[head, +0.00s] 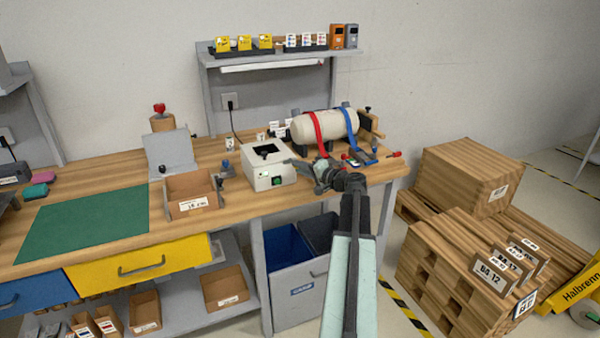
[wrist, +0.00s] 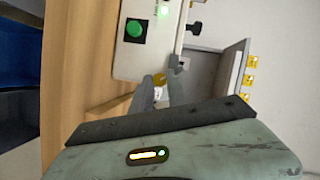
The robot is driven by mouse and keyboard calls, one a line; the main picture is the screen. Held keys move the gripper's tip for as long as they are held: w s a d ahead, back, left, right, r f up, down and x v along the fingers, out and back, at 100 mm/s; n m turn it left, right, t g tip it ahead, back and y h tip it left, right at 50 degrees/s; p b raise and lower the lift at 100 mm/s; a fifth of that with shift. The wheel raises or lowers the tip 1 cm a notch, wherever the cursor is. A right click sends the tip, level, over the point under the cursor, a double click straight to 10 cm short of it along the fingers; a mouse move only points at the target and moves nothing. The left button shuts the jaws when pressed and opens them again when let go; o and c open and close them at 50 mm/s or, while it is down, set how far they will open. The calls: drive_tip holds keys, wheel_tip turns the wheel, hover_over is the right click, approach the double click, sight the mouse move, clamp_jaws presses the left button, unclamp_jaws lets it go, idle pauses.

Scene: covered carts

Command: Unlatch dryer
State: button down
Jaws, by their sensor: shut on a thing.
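The white boxy machine (head: 268,165) with a green button and a dark opening on top, which seems to be the dryer, stands on the wooden bench. In the wrist view the dryer (wrist: 150,50) lies sideways, its green button showing. My gripper (head: 316,172) is at the dryer's right side. In the wrist view my gripper (wrist: 163,86) is shut on a small yellow piece (wrist: 158,79) beside the dryer's side, seemingly its latch. The fingers partly hide it, and I cannot tell its exact position.
A beige tank (head: 328,126) with red and blue straps lies behind my gripper. Small tools (head: 360,157) lie to its right. A shelf (head: 280,58) rises behind. Blue and grey bins (head: 318,283) are below.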

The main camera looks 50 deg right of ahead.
drive_tip(key=m+b, duration=0.1)
drive_tip(key=m+t+b, duration=0.1)
drive_tip(key=m+b, duration=0.1)
drive_tip(key=shift+f+m+t, duration=0.3)
drive_tip(key=shift+f, duration=0.1)
drive_tip(key=shift+m+t+b, duration=0.5)
drive_tip(key=shift+m+b, duration=0.7)
drive_tip(key=shift+m, duration=0.1)
drive_tip(key=shift+r, duration=0.1)
drive_tip(key=c, duration=1.3)
unclamp_jaws()
drive_tip(key=s, duration=0.7)
drive_tip(key=shift+s+f+b, duration=0.35)
drive_tip(key=shift+s+b, duration=0.05)
